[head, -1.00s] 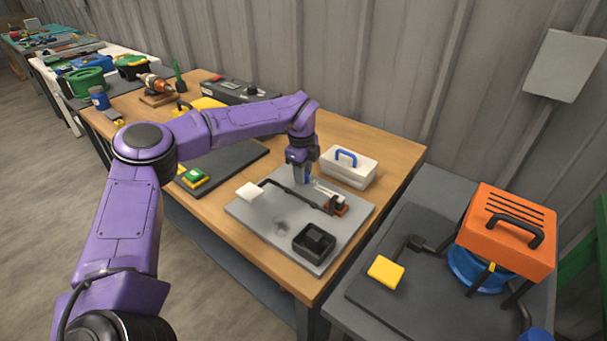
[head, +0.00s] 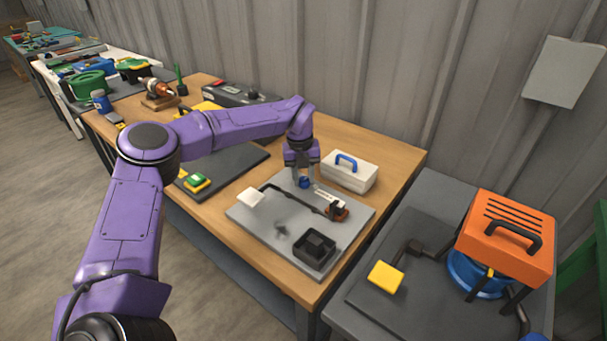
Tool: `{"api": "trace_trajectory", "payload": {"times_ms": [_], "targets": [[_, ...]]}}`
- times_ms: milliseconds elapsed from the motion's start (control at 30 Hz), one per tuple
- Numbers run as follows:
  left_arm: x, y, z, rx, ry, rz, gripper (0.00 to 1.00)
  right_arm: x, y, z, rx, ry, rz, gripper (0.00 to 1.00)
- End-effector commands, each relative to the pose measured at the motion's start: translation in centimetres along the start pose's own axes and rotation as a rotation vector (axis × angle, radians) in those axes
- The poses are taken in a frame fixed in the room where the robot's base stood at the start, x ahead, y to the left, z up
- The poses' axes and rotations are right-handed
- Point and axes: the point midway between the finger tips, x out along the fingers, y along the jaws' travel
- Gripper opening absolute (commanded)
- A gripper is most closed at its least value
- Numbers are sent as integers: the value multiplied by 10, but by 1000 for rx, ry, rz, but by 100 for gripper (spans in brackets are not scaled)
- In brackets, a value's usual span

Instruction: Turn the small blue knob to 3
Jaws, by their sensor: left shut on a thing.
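The small blue knob (head: 304,183) shows low between the fingers of my left gripper (head: 303,178), above the back part of the grey board (head: 262,228). My left gripper points down and is shut on the knob. The knob's marks and its pointer are too small to read, and the fingers hide part of it. A white label strip (head: 327,197) lies just right of the knob. My right gripper is not in the head view.
A white box with a blue handle (head: 349,170) stands close behind and right of the gripper. A black rod with a white pad (head: 250,197) and a black square holder (head: 315,246) are on the board. An orange-topped stand (head: 508,232) is at the right.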

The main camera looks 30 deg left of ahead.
Motion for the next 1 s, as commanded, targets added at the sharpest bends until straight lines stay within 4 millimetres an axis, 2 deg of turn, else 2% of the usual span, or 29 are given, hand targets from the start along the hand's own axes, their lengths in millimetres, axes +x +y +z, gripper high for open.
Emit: {"api": "trace_trajectory", "payload": {"times_ms": [33,600,1000], "targets": [[-5,-1,2,42,-4,-5,4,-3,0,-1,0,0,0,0],[-5,-2,3,547,31,-4,4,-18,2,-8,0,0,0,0],[-4,-2,4,735,43,-3,4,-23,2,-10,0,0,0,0]]}}
